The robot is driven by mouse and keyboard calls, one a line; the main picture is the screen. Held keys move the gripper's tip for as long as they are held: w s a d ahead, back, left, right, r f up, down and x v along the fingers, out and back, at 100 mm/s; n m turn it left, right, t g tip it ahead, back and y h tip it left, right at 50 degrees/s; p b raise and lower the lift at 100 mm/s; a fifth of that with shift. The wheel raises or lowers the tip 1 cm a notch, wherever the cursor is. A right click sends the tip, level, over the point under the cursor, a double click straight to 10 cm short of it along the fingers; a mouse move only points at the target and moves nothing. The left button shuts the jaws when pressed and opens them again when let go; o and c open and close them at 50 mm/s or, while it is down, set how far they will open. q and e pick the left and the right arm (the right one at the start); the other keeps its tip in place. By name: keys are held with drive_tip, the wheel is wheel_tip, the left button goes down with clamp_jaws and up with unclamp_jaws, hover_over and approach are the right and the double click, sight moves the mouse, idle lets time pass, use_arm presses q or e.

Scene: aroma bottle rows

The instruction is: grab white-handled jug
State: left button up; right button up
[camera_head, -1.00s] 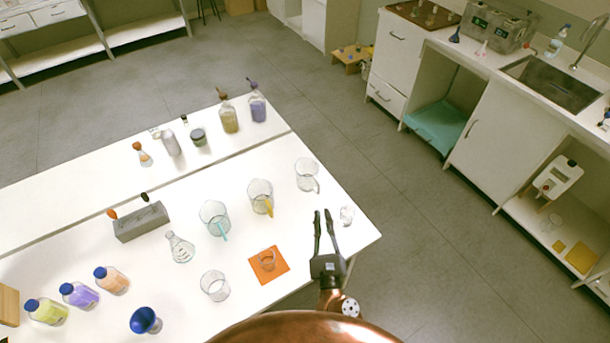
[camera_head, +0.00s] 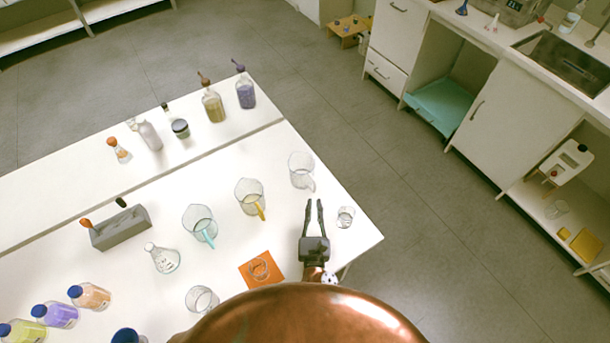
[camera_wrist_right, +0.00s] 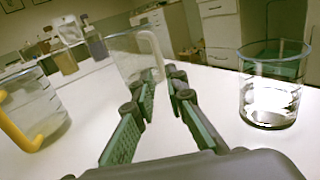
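The white-handled jug (camera_head: 301,165) is a clear glass jug near the back right of the front table. Its white handle (camera_wrist_right: 154,48) points toward my right gripper (camera_head: 314,203). That gripper is open and empty, low over the table, with its fingertips just short of the handle in the head view. In the right wrist view the jug (camera_wrist_right: 124,58) stands upright just beyond the two fingers (camera_wrist_right: 162,76), with a gap between them. I cannot tell whether a fingertip touches the handle. My left gripper is not in view.
A glass beaker (camera_head: 345,217) stands right of my right gripper, near the table edge. The yellow-handled jug (camera_head: 248,193) and the cyan-handled jug (camera_head: 198,222) stand to the left. A small glass dish sits on an orange mat (camera_head: 250,284). Bottles line the back table.

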sight(315, 190)
drive_tip(key=shift+w+r, duration=0.1)
drive_tip(key=shift+w, duration=0.4)
drive_tip(key=w, duration=0.3)
drive_tip(key=shift+w+a, duration=0.1)
drive_tip(key=shift+w, duration=1.6)
clamp_jaws()
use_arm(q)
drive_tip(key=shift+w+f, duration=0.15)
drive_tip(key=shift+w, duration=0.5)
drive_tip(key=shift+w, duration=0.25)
use_arm(e)
drive_tip(key=shift+r, duration=0.1)
